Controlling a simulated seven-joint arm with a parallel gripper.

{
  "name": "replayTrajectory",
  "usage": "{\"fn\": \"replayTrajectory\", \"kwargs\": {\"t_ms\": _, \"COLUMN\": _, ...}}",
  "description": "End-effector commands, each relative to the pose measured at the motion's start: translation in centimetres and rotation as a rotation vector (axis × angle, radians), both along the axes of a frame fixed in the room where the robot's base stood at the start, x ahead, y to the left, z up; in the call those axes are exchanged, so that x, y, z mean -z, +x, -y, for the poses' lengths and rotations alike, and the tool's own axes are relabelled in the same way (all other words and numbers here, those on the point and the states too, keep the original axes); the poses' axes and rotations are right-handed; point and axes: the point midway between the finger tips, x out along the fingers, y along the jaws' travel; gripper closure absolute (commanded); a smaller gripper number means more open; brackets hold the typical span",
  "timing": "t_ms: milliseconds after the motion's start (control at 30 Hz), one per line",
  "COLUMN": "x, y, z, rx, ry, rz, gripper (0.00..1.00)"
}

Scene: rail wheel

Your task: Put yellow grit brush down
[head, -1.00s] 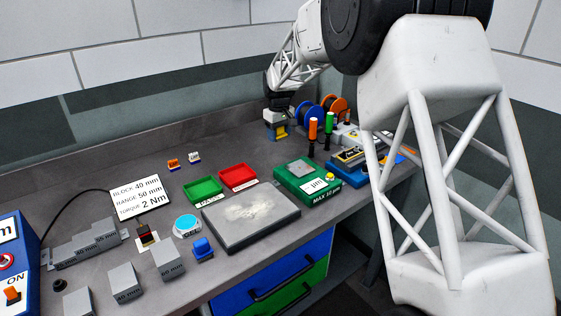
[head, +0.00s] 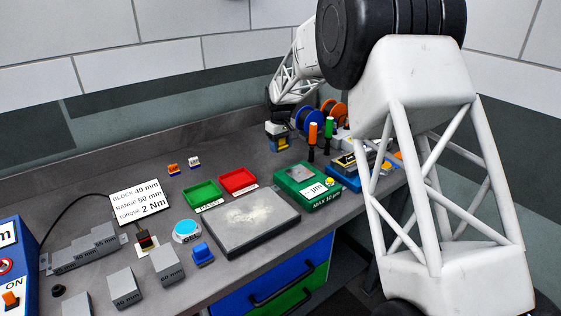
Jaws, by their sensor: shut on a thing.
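My gripper (head: 277,131) is at the back of the bench, left of the spools. It is small in the picture and its fingers are hard to make out. It is shut on the yellow grit brush (head: 279,144), of which a small yellow patch and some dark parts show below the white gripper body. The brush is at or just above the grey bench top (head: 245,150); I cannot tell whether it touches.
Blue and orange spools (head: 306,118) and orange- and green-handled tools (head: 313,133) stand close on the right. A green measuring block (head: 306,188), a red tray (head: 237,180) and a green tray (head: 202,195) lie nearer. The bench left of my gripper is clear.

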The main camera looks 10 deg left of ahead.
Motion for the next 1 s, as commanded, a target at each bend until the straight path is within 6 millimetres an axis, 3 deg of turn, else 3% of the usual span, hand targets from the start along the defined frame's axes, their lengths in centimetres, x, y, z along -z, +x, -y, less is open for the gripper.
{"fn": "replayTrajectory", "kwargs": {"t_ms": 200, "x": 1.6, "y": 0.0, "z": 0.0, "rx": 0.0, "ry": 0.001, "rz": 0.001, "gripper": 0.8}}
{"fn": "replayTrajectory", "kwargs": {"t_ms": 567, "x": 1.9, "y": 0.0, "z": 0.0, "rx": 0.0, "ry": 0.0, "rz": 0.0, "gripper": 0.8}}
{"fn": "replayTrajectory", "kwargs": {"t_ms": 1000, "x": 6.3, "y": -0.1, "z": 0.0, "rx": 0.0, "ry": -0.001, "rz": -0.002, "gripper": 0.8}}
